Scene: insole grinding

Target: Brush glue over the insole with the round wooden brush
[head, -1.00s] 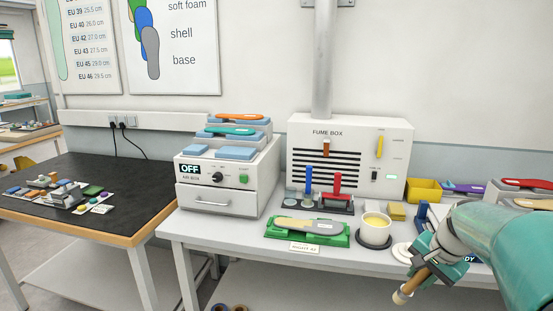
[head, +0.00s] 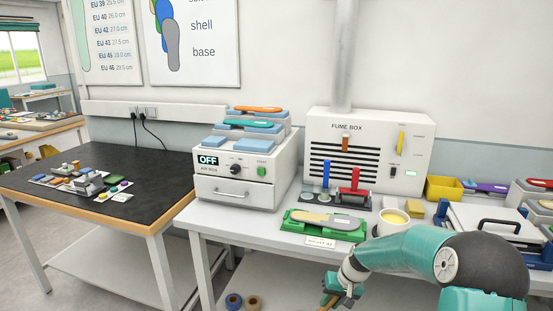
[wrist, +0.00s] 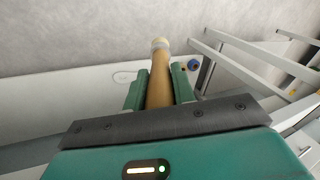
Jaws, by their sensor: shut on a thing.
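My gripper (head: 343,292) is at the front edge of the bench, low and in front of the insole. It is shut on the round wooden brush (wrist: 160,80), whose handle lies between the two green fingers in the wrist view. The brush's pale tip points away from the gripper over the floor side. The insole (head: 326,219), tan at one end and grey at the other, lies on a green holder (head: 298,231) on the bench. A glue pot (head: 392,218) with yellow glue stands right of it, partly hidden behind my arm.
Red and blue toggle clamps (head: 354,182) stand just behind the holder. The fume box (head: 368,150) and the oven (head: 240,180) back the bench. Tape rolls (head: 243,302) lie below.

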